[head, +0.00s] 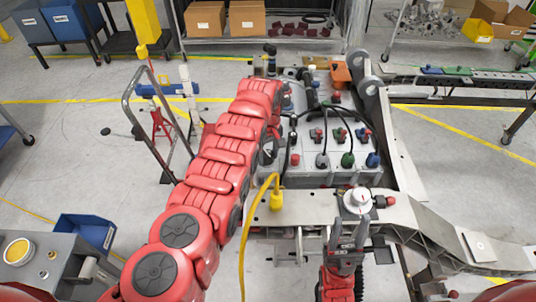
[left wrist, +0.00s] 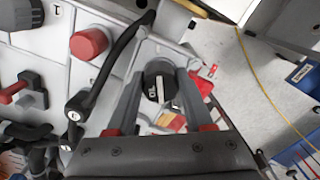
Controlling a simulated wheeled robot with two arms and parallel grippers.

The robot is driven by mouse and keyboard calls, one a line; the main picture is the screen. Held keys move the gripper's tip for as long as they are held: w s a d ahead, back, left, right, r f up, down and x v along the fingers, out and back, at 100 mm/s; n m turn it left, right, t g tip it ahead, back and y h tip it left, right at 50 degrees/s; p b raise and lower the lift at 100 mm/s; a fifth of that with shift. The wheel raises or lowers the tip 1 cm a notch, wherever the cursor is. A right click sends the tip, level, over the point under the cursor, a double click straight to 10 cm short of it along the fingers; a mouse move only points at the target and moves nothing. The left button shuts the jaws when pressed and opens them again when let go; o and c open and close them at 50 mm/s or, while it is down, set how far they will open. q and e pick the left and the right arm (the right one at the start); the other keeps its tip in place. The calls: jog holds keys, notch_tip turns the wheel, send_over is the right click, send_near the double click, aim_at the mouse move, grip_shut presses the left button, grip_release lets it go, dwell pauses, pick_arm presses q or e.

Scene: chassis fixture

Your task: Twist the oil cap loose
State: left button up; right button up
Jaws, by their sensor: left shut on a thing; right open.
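The black oil cap (left wrist: 153,72), with white lettering and a pale bar, shows in the left wrist view. It sits at a grey metal housing, between the two grey fingers of my left gripper (left wrist: 160,84), which is shut on it. In the head view my red left arm reaches up and across the chassis fixture (head: 300,205), and hides most of the left gripper and the cap. My right gripper (head: 349,228) is open and empty at the front beam, just below a round silver fitting (head: 357,200).
A grey block with black, green and blue knobs (head: 347,159) and black hoses lies right of my left arm. A red cap (left wrist: 88,43) and a black hose (left wrist: 118,65) are close to the left gripper. A yellow cable (head: 243,240) hangs at the front. A blue bin (head: 85,232) stands lower left.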

pick_arm(q)
jog(key=o, duration=0.6)
grip_shut()
jog(key=shift+d+f+n+b, duration=0.15)
jog(key=shift+n+b, duration=0.6)
jog(key=shift+n, duration=0.45)
jog(key=shift+n+b, duration=0.3)
jog(key=shift+n, duration=0.5)
jog(key=shift+f+n+b, duration=0.1)
jog(key=shift+n+b, duration=0.4)
jog(key=shift+b, duration=0.1)
jog(key=shift+n+b, duration=1.3)
jog(key=shift+b, duration=0.05)
